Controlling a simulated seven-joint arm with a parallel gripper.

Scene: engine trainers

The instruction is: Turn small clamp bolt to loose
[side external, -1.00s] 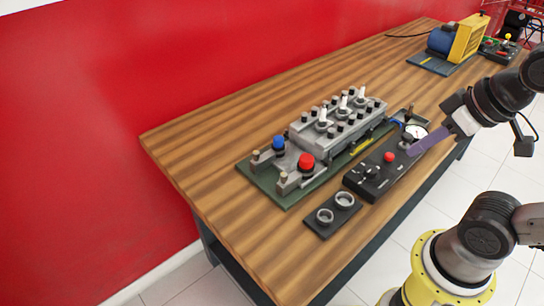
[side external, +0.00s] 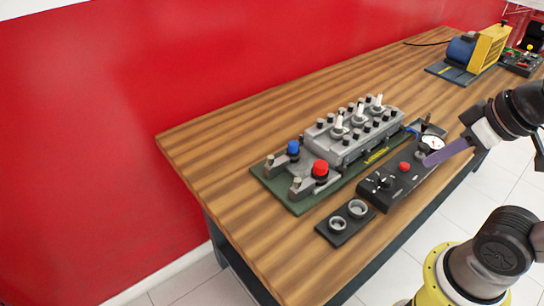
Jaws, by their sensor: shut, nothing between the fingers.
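The engine trainer (side external: 365,132) is a grey block with several white plugs and black bolts, on a green base plate (side external: 297,207). At its left end are a blue cap (side external: 293,148), a red cap (side external: 320,169) and two short upright posts, one at the back (side external: 270,160) and one at the front (side external: 297,184). I cannot tell which piece is the small clamp bolt. My gripper (side external: 428,161) has purple fingers, shut and empty. Its tip is at the right part of the black control box, close to a dark knob (side external: 421,149); contact cannot be told.
The black control box (side external: 392,193) carries a red button (side external: 404,166) and a round white gauge (side external: 433,142). A black plate with two rings (side external: 336,235) lies in front. A blue and yellow machine (side external: 478,50) stands at the far right. The wooden table (side external: 220,150) is clear at left.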

